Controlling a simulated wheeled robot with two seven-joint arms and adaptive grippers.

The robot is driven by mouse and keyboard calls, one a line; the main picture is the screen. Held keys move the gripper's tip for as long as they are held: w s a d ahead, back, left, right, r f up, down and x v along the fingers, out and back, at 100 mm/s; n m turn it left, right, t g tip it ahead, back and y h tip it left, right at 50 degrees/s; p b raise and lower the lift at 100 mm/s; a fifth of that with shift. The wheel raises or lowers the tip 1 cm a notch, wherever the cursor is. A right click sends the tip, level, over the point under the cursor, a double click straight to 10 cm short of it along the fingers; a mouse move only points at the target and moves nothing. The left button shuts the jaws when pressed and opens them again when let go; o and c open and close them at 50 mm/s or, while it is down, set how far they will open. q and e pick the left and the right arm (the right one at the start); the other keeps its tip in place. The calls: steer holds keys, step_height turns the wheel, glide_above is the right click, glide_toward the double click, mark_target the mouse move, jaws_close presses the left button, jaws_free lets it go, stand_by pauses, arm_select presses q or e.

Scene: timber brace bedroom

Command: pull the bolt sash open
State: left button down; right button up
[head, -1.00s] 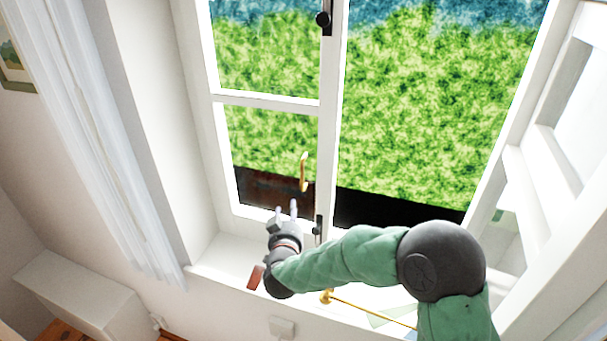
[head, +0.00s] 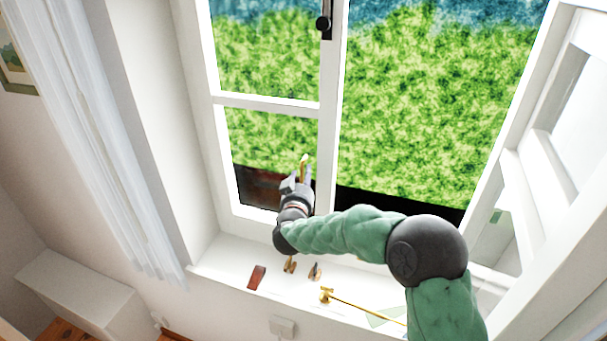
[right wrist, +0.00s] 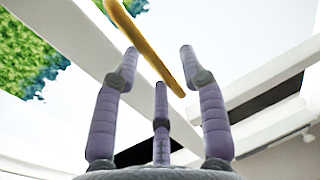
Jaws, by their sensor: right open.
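The left window sash (head: 215,150), white with a crossbar, stands in its frame. A brass handle (head: 304,162) is on its right side, with its lower part hidden by my right gripper (head: 298,183). A black bolt (head: 324,20) with a round knob sits near the top of the same side. The lower bolt is hidden behind my gripper. In the right wrist view, my open fingers (right wrist: 159,65) point up toward the brass handle (right wrist: 145,48), which slants across just beyond the fingertips. I cannot tell whether they touch it. My left gripper is not in view.
The right sash (head: 540,160) is swung inward at the right. On the sill (head: 225,262) lie a red-brown block (head: 257,277), two small brass-coloured pieces (head: 289,265) and a brass stay (head: 360,308). A white curtain (head: 90,130) hangs at left.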

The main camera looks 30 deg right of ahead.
steer(key=shift+w+d, duration=0.4)
steer(key=shift+w, duration=0.1)
jaws_close()
steer(key=shift+a, duration=0.15)
